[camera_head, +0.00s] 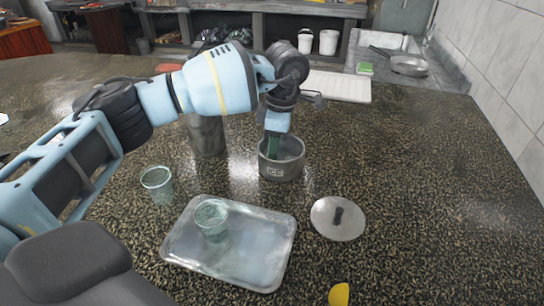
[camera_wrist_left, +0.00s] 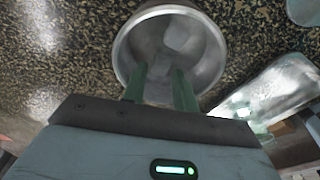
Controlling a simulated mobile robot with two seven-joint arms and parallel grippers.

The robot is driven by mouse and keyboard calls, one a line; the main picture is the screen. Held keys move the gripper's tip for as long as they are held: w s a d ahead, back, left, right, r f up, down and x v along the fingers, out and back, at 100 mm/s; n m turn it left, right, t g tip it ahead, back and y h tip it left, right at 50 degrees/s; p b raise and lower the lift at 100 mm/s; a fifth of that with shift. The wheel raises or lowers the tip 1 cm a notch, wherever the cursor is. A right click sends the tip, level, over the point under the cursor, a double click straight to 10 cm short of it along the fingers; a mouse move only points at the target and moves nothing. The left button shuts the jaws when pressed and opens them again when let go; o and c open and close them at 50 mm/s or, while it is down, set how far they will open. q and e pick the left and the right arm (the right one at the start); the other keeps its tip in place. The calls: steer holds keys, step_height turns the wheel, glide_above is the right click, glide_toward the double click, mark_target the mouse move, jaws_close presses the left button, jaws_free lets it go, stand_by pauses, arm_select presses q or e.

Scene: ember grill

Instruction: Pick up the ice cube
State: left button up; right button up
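A round metal bucket marked ICE (camera_head: 283,171) stands open on the speckled counter; it also shows in the left wrist view (camera_wrist_left: 214,58). Pale, translucent ice cubes lie inside; one ice cube (camera_wrist_left: 180,38) is near the far wall and another ice cube (camera_wrist_left: 160,66) lies just beyond my fingertips. My left gripper (camera_head: 273,147) points down into the bucket. In the left wrist view, the green fingers of the left gripper (camera_wrist_left: 159,82) are apart, with a pale patch between them that I cannot clearly identify. The head view hides the cubes. My right gripper is out of view.
A grey lid (camera_head: 325,222) lies right of the metal tray (camera_head: 262,270), which holds a glass (camera_head: 211,219). Another glass (camera_head: 159,186) stands left of it. A metal cylinder (camera_head: 207,137) stands behind my arm. The counter's right side is clear.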

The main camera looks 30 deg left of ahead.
arm_select(q)
steer(key=shift+f, duration=0.85)
steer(key=shift+c, duration=0.2)
jaws_close()
step_height(320, 180, up, 10)
